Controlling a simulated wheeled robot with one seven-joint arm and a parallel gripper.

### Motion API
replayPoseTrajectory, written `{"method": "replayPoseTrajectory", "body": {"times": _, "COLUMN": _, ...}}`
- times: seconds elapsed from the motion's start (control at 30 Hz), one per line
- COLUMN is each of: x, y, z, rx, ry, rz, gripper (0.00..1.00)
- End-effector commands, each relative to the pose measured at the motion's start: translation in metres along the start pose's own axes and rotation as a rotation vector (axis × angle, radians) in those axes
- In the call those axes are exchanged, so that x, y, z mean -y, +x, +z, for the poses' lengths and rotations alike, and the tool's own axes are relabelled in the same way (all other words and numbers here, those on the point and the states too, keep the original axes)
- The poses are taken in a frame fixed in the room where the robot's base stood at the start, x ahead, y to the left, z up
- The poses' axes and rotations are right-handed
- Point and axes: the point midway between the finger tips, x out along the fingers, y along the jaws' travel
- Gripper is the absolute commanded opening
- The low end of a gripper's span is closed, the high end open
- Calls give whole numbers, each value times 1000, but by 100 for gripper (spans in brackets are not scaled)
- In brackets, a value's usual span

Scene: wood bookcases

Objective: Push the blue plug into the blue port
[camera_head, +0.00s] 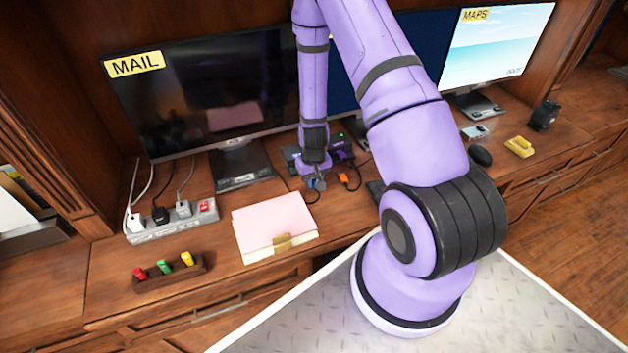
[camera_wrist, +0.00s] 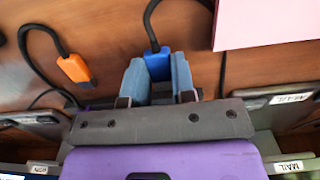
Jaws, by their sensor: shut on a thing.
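My gripper (camera_head: 317,183) is low over the desk, in front of the left monitor's right end. In the wrist view my gripper (camera_wrist: 157,76) has its two blue-grey fingers closed on both sides of the blue plug (camera_wrist: 157,65). A black cable runs from the plug away from my palm. In the head view the blue plug (camera_head: 321,184) shows only as a small patch at the fingertips. A dark device with purple patches (camera_head: 342,154) stands just behind my gripper. The blue port cannot be made out in either view.
An orange plug (camera_wrist: 74,69) on a black cable lies beside my gripper. A pink folder (camera_head: 272,222) lies to the left in front. A power strip (camera_head: 172,223) and a wooden holder (camera_head: 160,276) are farther left. The MAIL monitor (camera_head: 205,95) stands behind.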

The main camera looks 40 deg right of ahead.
Motion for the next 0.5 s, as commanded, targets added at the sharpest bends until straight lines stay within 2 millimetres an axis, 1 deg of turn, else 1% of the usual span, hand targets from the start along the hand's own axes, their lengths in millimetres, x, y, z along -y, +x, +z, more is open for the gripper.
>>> {"method": "replayPoseTrajectory", "body": {"times": 0.5, "x": 0, "y": 0, "z": -40, "rx": -1, "ry": 1, "rz": 0, "gripper": 2}}
